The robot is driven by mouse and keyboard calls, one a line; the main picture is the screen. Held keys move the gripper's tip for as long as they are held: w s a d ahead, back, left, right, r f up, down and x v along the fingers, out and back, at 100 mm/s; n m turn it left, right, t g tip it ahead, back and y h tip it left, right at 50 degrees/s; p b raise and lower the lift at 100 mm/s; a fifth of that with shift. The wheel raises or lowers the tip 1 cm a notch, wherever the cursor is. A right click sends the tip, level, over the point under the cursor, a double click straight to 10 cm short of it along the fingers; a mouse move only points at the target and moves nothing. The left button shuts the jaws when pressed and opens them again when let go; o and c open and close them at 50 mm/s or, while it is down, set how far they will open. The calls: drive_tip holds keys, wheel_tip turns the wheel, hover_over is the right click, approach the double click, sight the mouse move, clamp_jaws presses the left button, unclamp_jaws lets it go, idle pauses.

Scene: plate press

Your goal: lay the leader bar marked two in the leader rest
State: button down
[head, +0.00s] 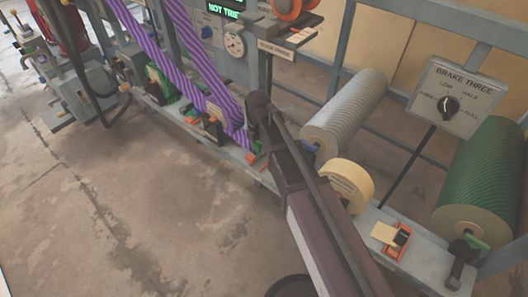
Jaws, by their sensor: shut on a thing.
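My gripper (257,116) is at the end of my dark arm, near the middle of the head view, low in front of the machine frame. It is shut; what lies between its jaws is mostly hidden by the gripper and arm. A purple striped web (198,68) comes down from the upper left and ends in folds beside the jaws, so the held thing looks like the leader bar at its end. No number can be read on it. I cannot make out which part is the leader rest.
A grey roller (343,112), a cream roll (346,184) and a green roller (484,185) are at the right. An orange block with a tan card (388,236) sits on the lower rail. A panel marked BRAKE THREE (458,96) stands above.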

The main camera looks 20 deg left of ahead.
drive_tip(key=shift+w+d, duration=0.25)
drive_tip(key=shift+d, duration=0.15)
drive_tip(key=shift+w+d+f, duration=0.1)
drive_tip(key=shift+w+d, duration=0.1)
drive_tip(key=shift+d, duration=0.2)
drive_tip(key=shift+w+d+f+b, duration=0.1)
drive_tip(key=shift+d+f+b, duration=0.1)
drive_tip(key=shift+f+b, duration=0.15)
wheel_tip(320, 180, down, 3)
drive_tip(key=b, duration=0.3)
drive_tip(key=shift+c, duration=1.6)
unclamp_jaws()
drive_tip(key=shift+r, duration=0.1)
